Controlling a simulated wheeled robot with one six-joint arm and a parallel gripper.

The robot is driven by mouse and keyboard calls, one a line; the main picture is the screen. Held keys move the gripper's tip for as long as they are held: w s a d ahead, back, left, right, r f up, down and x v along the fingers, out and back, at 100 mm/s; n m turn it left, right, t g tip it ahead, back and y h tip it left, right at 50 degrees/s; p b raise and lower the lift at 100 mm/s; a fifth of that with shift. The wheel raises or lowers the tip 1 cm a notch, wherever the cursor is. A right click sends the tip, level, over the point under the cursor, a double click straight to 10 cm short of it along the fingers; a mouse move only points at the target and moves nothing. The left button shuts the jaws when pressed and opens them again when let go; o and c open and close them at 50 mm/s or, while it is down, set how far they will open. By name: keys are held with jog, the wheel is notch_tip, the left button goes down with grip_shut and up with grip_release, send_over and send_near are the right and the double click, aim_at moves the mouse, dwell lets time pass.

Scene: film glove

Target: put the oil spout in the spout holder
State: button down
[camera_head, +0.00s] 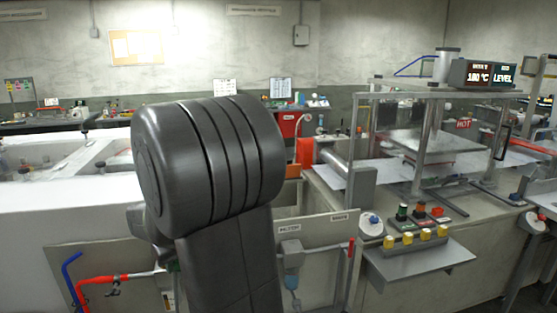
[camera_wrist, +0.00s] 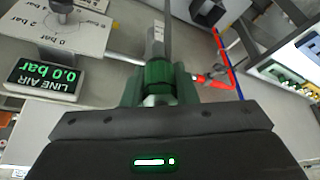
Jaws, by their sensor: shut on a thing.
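In the wrist view my gripper (camera_wrist: 158,88) is shut on a green-collared piece with a pale metal end, which I take to be the oil spout (camera_wrist: 158,71). A thin grey rod shows above the collar; I cannot tell whether it belongs to the held piece. A grey cylindrical part (camera_wrist: 151,40) stands just beyond the collar; whether they touch is unclear. I cannot identify the spout holder for certain in either view. In the head view my dark arm hides the gripper and the spout.
A "LINE AIR 0.0 bar" display (camera_wrist: 45,80) and a gauge plate (camera_wrist: 75,25) lie left in the wrist view. Red pipe (camera_wrist: 222,60) runs at right. In the head view, a machine marked HOT (camera_head: 463,124) stands right, with yellow knobs (camera_head: 425,235) in front.

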jog(key=w+d+f+m+h, duration=0.1)
jog(key=w+d+f+m, duration=0.2)
jog(key=d, duration=0.5)
jog(key=w+d+f+m+h, duration=0.1)
jog(key=w+d+f+m, duration=0.2)
jog(key=w+d+f, duration=0.2)
jog(key=w+d+f+m+t+h, duration=0.1)
jog(key=w+d+f, duration=0.3)
jog(key=d+f, duration=0.5)
jog(key=d+m, duration=0.1)
jog(key=d, duration=0.2)
jog(key=shift+d+f+m, duration=0.25)
jog(key=shift+d+m, duration=0.1)
jog(key=shift+m, duration=0.05)
